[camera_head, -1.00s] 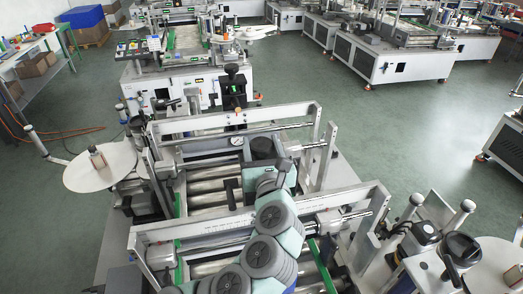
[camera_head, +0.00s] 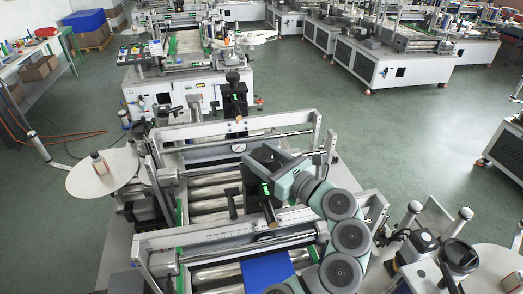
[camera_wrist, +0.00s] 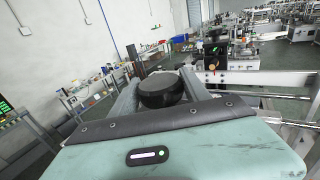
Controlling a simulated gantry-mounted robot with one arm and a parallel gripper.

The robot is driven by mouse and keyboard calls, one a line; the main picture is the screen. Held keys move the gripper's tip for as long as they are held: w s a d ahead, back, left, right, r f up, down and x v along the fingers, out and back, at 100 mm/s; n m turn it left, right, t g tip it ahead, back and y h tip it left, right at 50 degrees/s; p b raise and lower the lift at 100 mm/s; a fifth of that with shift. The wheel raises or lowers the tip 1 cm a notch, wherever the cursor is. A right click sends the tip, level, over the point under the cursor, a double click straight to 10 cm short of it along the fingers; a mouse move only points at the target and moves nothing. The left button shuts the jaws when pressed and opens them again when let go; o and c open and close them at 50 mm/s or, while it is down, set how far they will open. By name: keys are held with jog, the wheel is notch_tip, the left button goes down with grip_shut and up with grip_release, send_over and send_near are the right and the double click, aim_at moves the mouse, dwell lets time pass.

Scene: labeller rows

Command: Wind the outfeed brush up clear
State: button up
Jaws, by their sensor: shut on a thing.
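My gripper (camera_wrist: 160,80) has its two grey fingers closed on either side of a round black knob (camera_wrist: 161,93) in the wrist view. In the head view my teal wrist reaches in from the right over the near machine's roller bed, and my fingertips are hard to make out there. A black post with a small green display (camera_head: 266,190) stands right beside my wrist. The outfeed brush cannot be told apart from the dark parts around it, so its height is unclear.
Metal cross rails (camera_head: 225,236) span the bed in front and behind. A blue panel (camera_head: 268,272) lies near the front. A label reel (camera_head: 102,172) stands at the left, and another black post with a green display (camera_head: 233,90) stands behind.

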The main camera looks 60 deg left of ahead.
jog(key=shift+n+g+h+p, duration=1.2)
jog(key=shift+n+g+p, duration=0.25)
jog(key=shift+g, duration=0.75)
jog(key=shift+f+n+g+h, duration=0.1)
jog(key=shift+n+g+h, duration=0.2)
jog(key=shift+n+g, duration=0.15)
jog(key=shift+s+n+g+h+b, duration=0.1)
jog(key=shift+n+g+h+b, duration=0.9)
jog(key=shift+n+g+h, duration=0.6)
jog(key=o, duration=1.3)
jog(key=shift+o, duration=0.2)
